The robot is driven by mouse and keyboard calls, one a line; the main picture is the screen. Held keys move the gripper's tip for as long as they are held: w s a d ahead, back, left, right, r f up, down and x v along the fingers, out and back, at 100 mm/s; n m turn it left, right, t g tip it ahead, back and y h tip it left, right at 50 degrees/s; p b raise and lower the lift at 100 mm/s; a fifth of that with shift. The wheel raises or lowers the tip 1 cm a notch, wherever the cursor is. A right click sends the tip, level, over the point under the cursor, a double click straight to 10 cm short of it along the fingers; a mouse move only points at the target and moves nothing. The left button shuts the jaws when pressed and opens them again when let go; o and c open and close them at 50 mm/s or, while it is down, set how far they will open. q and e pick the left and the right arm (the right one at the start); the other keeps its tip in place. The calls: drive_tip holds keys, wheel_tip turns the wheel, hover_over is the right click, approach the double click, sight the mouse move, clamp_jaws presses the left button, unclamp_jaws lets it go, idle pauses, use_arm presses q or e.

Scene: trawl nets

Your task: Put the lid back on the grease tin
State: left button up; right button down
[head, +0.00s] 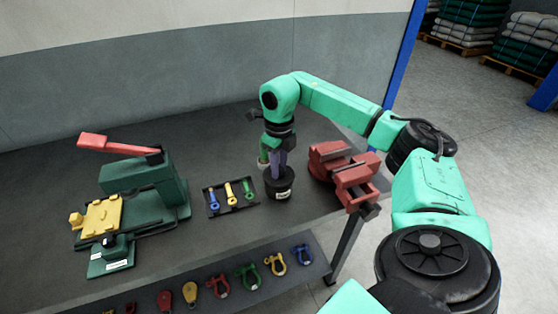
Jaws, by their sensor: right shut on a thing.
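The grease tin (280,189) is a small black round tin with a pale label. It stands upright on the dark bench, right of the small tool tray. My right gripper (274,168) points down directly over the tin, with its fingers at the tin's top. It is shut on what appears to be the dark lid, which is mostly hidden by the fingers and blends with the tin. I cannot tell whether the lid is touching the rim. My left gripper is not in view.
A red vise (345,172) stands close right of the tin. A black tray (218,211) with coloured tools lies left of it. A green press (150,182) with a red lever stands farther left. Several coloured shackles (249,276) lie along a lower front shelf.

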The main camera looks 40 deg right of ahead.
drive_tip(key=shift+f, duration=0.1)
idle(0.6)
drive_tip(key=shift+c, duration=0.5)
unclamp_jaws()
drive_tip(key=shift+r+p, duration=3.15)
drive_tip(key=shift+r, duration=0.35)
drive_tip(key=shift+c, duration=0.3)
clamp_jaws()
drive_tip(key=shift+f, duration=0.15)
